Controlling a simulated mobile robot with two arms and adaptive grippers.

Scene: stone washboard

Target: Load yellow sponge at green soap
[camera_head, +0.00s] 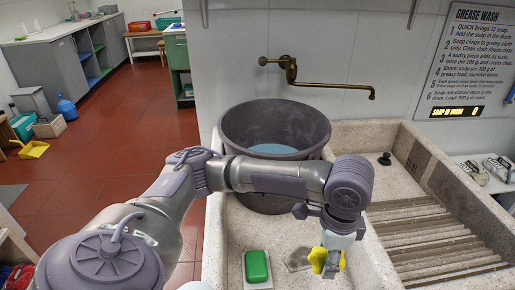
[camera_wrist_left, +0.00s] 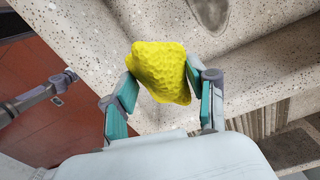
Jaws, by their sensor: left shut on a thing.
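The yellow sponge (camera_wrist_left: 160,72) is held between the two teal finger pads of my left gripper (camera_wrist_left: 165,95) in the left wrist view. In the head view my left gripper (camera_head: 329,262) hangs over the stone basin with the sponge (camera_head: 319,260) partly hidden behind its fingers. The green soap (camera_head: 257,266) lies on a small pale dish (camera_head: 246,284) in the left part of the basin, to the left of my gripper and apart from the sponge.
A dark drum (camera_head: 275,125) with bluish water stands at the back of the basin, beneath a brass tap (camera_head: 330,86). A ribbed washboard (camera_head: 440,240) lies to the right. A flat grey diamond-shaped piece (camera_head: 297,259) lies between soap and gripper. My left arm crosses in front of the drum.

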